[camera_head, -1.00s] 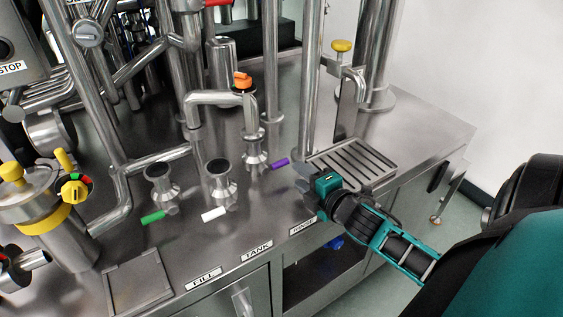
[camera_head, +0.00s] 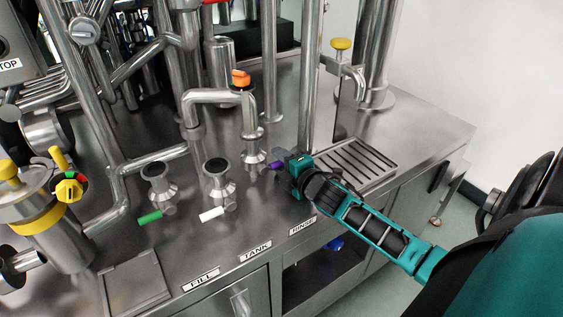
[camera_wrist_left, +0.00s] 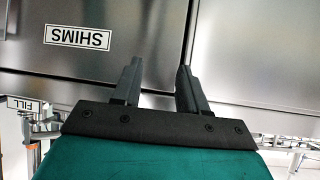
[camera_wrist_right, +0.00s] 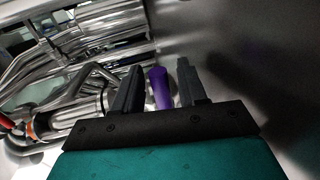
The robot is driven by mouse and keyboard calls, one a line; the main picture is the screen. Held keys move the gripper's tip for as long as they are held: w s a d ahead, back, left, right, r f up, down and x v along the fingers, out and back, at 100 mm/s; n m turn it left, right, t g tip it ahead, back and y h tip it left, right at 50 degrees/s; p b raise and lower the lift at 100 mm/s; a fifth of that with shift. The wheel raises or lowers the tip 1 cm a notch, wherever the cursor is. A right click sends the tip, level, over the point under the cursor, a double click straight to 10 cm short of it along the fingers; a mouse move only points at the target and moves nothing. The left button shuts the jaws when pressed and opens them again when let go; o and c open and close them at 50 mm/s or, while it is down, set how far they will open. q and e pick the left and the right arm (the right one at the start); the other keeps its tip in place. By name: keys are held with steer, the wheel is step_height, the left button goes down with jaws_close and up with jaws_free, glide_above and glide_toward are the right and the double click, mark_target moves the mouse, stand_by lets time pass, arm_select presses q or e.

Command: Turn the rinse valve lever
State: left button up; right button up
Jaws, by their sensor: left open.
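The rinse valve lever is a short purple handle (camera_head: 277,165) at the foot of the right-hand valve (camera_head: 254,151), behind the RINSE label (camera_head: 303,226). My right gripper (camera_head: 284,158) is at the lever, coming from the right. In the right wrist view the purple lever (camera_wrist_right: 160,88) lies between the two fingers of my right gripper (camera_wrist_right: 159,72), with gaps on both sides. That gripper is open around it. My left gripper (camera_wrist_left: 159,65) is open and empty in front of cabinet panels in the left wrist view; the head view does not show it.
A white lever (camera_head: 213,214) and a green lever (camera_head: 150,216) belong to the neighbouring valves on the left. A bent pipe with an orange knob (camera_head: 241,78) rises above the rinse valve. A slotted drain tray (camera_head: 384,171) lies right of my right gripper.

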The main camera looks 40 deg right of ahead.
mark_target(278, 161)
arm_select(q)
steer(key=shift+s+a+f, duration=0.1)
steer(key=shift+s+f, duration=0.05)
steer(key=shift+f, duration=0.05)
arm_select(e)
jaws_close()
arm_select(q)
steer(key=shift+r, duration=0.1)
